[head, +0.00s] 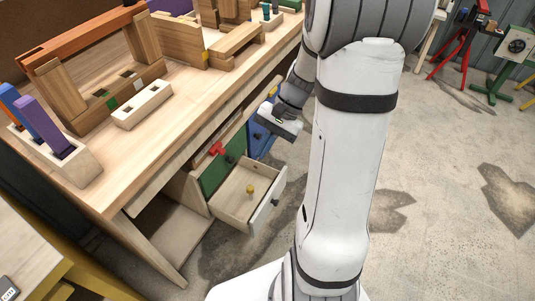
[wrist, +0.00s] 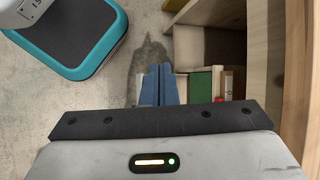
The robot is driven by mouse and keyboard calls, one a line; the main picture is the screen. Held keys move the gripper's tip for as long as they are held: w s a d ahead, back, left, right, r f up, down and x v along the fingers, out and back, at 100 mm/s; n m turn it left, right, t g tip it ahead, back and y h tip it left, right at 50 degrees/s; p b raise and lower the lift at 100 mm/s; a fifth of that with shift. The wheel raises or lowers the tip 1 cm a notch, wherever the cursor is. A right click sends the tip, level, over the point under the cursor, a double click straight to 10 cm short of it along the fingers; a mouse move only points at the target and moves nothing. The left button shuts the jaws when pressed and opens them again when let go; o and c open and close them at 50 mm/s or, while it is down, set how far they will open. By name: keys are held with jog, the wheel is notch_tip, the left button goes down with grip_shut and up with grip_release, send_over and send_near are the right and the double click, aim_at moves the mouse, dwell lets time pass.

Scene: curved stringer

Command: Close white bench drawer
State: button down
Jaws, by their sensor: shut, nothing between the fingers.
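The white bench drawer (head: 235,207) stands pulled out low on the bench front in the head view. Its pale front panel faces right and carries a dark knob. A small yellow knob-like piece (head: 250,189) shows inside it.
A green drawer front (head: 222,160) with a red knob and a blue drawer front (head: 262,138) lie beside the open drawer. The wooden benchtop (head: 150,150) above holds blocks and frames.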

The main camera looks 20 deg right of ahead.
jog(key=w+d+f+m+t+y+b, duration=0.2)
jog(key=d+f+m+b, duration=0.15)
jog(key=f, duration=0.55)
jog(key=w+d+f+m+t+y+b, duration=0.25)
jog(key=d+f, duration=0.25)
jog(key=f, duration=0.3)
jog(key=w+d+f+m+t+y+b, duration=0.1)
jog(key=d+f+m+t+y+b, duration=0.2)
jog(key=f, duration=0.6)
jog(key=s+d+f+m+t+h+b, duration=0.2)
jog(key=d+f+m+t+b, duration=0.25)
jog(key=f, duration=0.55)
jog(key=s+d+f+m+t+h+b, duration=0.15)
jog(key=d+f+m+t, duration=0.4)
jog(key=f, duration=0.55)
jog(key=g+b, duration=0.2)
jog(key=b, duration=0.1)
send_near(278, 184)
jog(key=shift+m, duration=0.4)
jog(key=x, duration=0.5)
jog(key=shift+a+f, duration=0.1)
jog(key=shift+a, duration=0.3)
jog(key=shift+w+a, duration=0.4)
jog(key=shift+w, duration=0.2)
jog(key=shift+w, duration=0.15)
